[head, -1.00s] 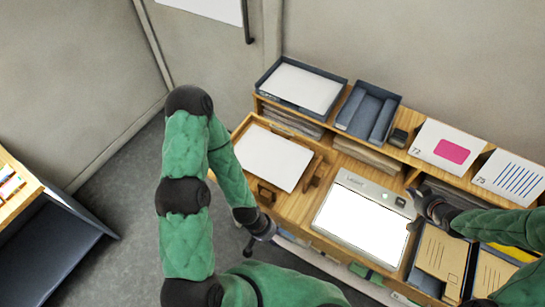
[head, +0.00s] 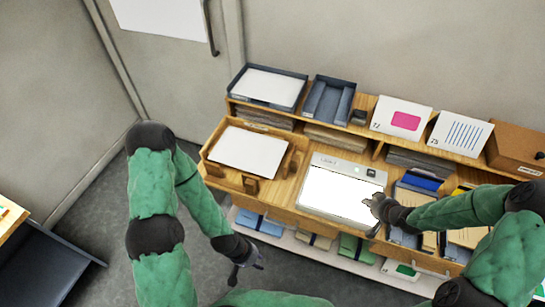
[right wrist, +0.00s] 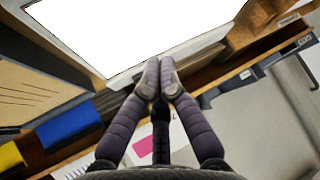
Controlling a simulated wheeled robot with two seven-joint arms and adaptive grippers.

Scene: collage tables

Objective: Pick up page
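White sheets of paper show in the head view: a page lies in the wooden tray (head: 250,152) at the left of the desk, and another in the dark tray (head: 268,85) on the upper shelf. A light pad (head: 335,192) with a bright white top lies on the desk; I cannot tell whether a page is on it. My right gripper (head: 371,204) is at the pad's right edge. In the right wrist view its fingertips (right wrist: 160,72) meet beside the pad (right wrist: 130,30), with no page visible between them. My left gripper (head: 247,272) hangs open and empty in front of the desk.
An empty dark tray (head: 328,100) and standing cards (head: 401,119) line the upper shelf. A brown box (head: 515,150) stands at the right. Brown envelopes and folders fill slots right of the pad. Colored folders (head: 258,223) lie on the lower shelf.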

